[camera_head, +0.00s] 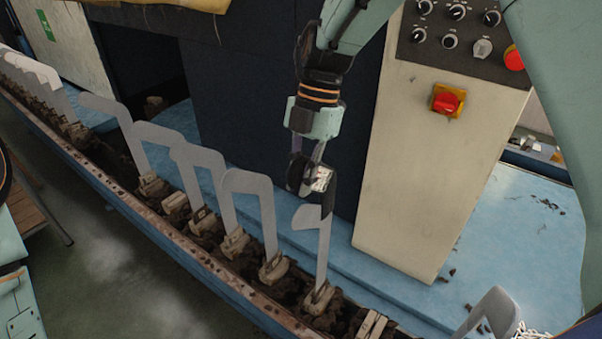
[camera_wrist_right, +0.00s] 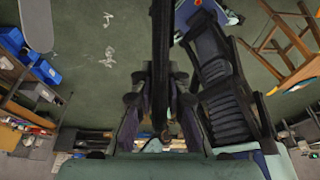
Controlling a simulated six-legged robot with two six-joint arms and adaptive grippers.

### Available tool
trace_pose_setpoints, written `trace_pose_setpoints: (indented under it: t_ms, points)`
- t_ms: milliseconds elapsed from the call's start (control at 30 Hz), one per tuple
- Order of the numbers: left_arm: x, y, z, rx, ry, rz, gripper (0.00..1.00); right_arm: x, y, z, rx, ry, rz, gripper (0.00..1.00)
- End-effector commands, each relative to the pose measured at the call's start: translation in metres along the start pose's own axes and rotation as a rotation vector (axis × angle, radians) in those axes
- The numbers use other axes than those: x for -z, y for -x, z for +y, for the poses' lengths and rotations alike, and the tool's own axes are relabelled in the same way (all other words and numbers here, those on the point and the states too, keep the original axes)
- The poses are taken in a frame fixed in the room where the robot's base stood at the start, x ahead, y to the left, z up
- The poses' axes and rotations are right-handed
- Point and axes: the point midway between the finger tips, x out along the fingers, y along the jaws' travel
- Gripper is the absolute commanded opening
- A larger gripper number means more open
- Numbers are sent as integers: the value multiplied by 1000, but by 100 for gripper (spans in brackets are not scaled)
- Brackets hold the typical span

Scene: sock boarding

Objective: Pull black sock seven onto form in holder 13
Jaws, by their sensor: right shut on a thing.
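My right gripper (camera_head: 318,180) hangs above the row of forms and is shut on the black sock (camera_head: 328,199). The sock is a short dark strip at the top of a flat grey form (camera_head: 323,258). The form's toe tip and stem show bare; I cannot tell whether the sock is around the form's top or only beside it. The form stands upright in a holder (camera_head: 318,298) whose number I cannot read. In the right wrist view the sock (camera_wrist_right: 162,50) is a long black band running up from between the fingers (camera_wrist_right: 160,125). My left gripper is not visible.
Several bare grey forms (camera_head: 245,183) stand in the rail (camera_head: 165,240) to the left. Another form (camera_head: 490,310) is at the lower right. An empty-looking holder (camera_head: 372,325) is beside the form. A cream control panel (camera_head: 425,160) with a red switch (camera_head: 447,101) stands close to the right.

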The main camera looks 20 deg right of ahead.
Motion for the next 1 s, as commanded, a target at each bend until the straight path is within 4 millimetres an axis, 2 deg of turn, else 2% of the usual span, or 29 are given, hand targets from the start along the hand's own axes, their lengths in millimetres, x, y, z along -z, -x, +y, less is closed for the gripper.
trace_pose_setpoints:
  t_ms: [1000]
  points:
    - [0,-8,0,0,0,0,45,-7,-21,0,-1,0,0,0]
